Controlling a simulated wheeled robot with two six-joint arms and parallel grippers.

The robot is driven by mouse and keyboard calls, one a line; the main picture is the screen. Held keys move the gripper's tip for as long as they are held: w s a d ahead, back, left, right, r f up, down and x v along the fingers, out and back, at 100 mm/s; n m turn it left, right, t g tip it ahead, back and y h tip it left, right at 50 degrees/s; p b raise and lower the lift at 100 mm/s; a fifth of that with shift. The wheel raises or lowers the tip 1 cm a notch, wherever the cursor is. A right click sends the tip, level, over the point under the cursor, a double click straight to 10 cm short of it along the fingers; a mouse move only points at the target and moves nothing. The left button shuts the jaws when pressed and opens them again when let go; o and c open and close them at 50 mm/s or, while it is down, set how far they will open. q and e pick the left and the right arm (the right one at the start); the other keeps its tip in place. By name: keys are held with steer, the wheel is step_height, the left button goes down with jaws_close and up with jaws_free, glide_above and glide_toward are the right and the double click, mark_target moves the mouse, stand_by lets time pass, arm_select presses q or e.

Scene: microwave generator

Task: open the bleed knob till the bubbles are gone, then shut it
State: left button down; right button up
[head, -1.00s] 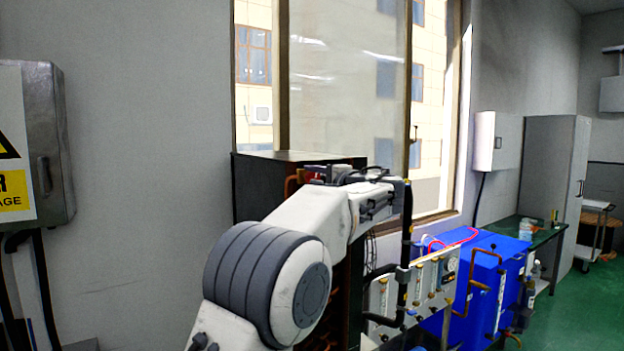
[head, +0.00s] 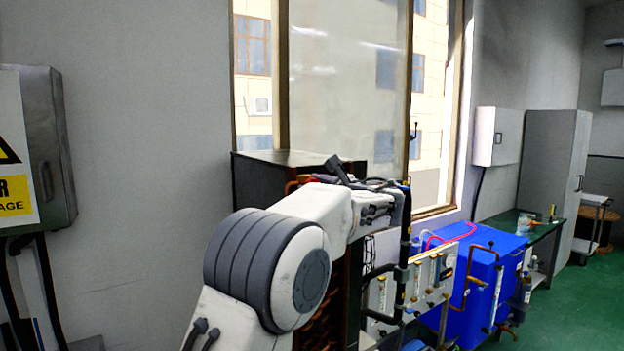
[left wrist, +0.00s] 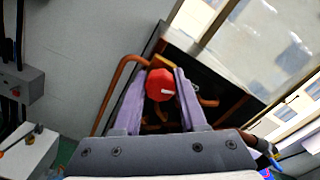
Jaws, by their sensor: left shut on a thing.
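The bleed knob is a red round cap with a white mark, seen in the left wrist view (left wrist: 161,84). I cannot make out any bubbles. My right gripper is in neither view.
The dark cabinet (head: 258,190) stands below the window. A panel with clear upright tubes (head: 419,282), black pipes and a blue tank (head: 468,300) with copper pipes stand to its right. A grey box (head: 45,150) hangs on the left wall.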

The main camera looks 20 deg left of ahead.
arm_select(q)
steer(key=shift+d+m+p, duration=0.1)
steer(key=shift+m+p, duration=0.8)
steer(key=shift+m, duration=0.8)
steer(key=shift+f, duration=0.1)
steer(key=shift+c, duration=2.3)
jaws_free()
steer(key=b+v, duration=0.4)
steer(key=v, duration=0.6)
steer(key=shift+s+d, duration=0.15)
